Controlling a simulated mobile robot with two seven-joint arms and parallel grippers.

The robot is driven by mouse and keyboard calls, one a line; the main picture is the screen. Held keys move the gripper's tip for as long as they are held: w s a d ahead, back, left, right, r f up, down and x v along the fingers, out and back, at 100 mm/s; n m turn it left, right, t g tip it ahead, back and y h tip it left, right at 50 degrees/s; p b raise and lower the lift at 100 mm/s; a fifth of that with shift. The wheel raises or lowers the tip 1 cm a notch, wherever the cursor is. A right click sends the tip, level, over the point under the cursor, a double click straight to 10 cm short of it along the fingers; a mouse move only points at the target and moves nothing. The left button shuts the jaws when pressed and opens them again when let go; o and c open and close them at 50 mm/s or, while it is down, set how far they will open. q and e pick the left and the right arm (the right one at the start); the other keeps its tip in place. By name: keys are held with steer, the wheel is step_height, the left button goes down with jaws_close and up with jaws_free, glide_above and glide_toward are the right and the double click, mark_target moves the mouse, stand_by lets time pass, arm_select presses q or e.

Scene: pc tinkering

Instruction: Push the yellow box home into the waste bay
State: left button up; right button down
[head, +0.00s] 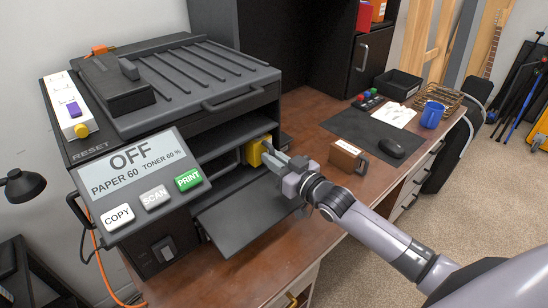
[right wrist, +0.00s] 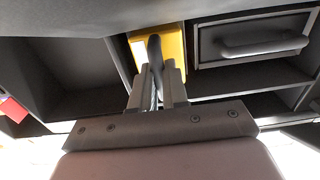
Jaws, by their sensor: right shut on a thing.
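The yellow box (head: 258,151) sits at the right end of the open front of the printer (head: 140,140), its front still showing. In the right wrist view the yellow box (right wrist: 173,42) has a dark handle (right wrist: 155,52) on its face. My right gripper (head: 274,158) is at the front of the box; in the wrist view its fingers (right wrist: 158,88) are shut on that handle. The waste bay's inside is hidden behind the box, so its depth in the bay cannot be told. My left gripper is not in view.
The printer's front flap (head: 245,212) hangs open below the box. A drawer with a grey handle (right wrist: 262,46) is beside the box in the wrist view. A brown box (head: 347,156), mouse (head: 391,147) and blue mug (head: 432,115) stand on the desk to the right.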

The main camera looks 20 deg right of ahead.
steer(key=shift+s+d+r, duration=0.1)
steer(key=shift+s+d, duration=0.05)
steer(key=shift+s, duration=0.2)
steer(key=c, duration=1.1)
jaws_free()
steer(key=shift+o, duration=0.2)
steer(key=shift+s+d+p, duration=0.15)
steer(key=shift+s+p, duration=0.3)
steer(key=shift+p, duration=0.15)
steer(key=p+v, duration=0.1)
steer(key=v, duration=0.1)
steer(key=shift+s+d, duration=0.15)
steer(key=shift+s, duration=0.1)
steer(key=shift+v, duration=0.8)
